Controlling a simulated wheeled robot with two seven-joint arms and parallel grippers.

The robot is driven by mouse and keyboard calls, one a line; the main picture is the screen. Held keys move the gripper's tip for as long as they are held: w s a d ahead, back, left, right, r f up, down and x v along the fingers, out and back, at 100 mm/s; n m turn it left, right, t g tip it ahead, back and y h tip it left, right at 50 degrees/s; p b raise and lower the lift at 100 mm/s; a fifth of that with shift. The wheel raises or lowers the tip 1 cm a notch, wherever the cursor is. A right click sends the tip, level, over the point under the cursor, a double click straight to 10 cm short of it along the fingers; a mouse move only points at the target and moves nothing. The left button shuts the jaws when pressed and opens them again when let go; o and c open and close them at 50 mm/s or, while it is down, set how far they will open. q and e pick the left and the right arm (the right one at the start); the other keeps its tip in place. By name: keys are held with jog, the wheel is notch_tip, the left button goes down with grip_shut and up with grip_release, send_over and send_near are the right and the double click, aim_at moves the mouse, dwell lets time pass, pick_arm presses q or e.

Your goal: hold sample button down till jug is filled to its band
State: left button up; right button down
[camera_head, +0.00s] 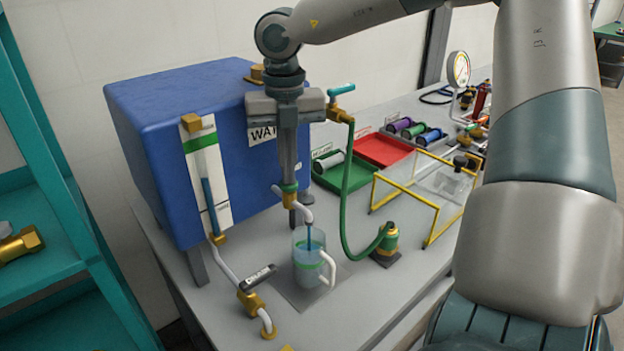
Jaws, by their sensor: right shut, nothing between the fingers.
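The clear jug (308,272) with a white handle and a green band stands upright on a grey plate under the white spout (303,208). A blue stream runs from the spout into the jug. Its water level against the band is hard to tell. My right gripper (289,180) is shut and empty, pointing down in front of the blue tank (160,130). Its fingertips are at the brass fitting (289,189) above the spout and appear to touch it. I cannot make out the sample button, which the fingers may hide. My left gripper is not in view.
A sight gauge (222,210) is on the tank's front. A drain valve (250,300) sits front left. A green hose (345,200) runs to a brass fitting right of the jug. Green and red trays (385,150) and a yellow frame (405,190) stand farther right.

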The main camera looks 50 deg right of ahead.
jog(key=shift+r, duration=0.65)
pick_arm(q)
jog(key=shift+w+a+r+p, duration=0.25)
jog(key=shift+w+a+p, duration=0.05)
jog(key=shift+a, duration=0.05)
pick_arm(e)
jog(key=shift+r, duration=0.25)
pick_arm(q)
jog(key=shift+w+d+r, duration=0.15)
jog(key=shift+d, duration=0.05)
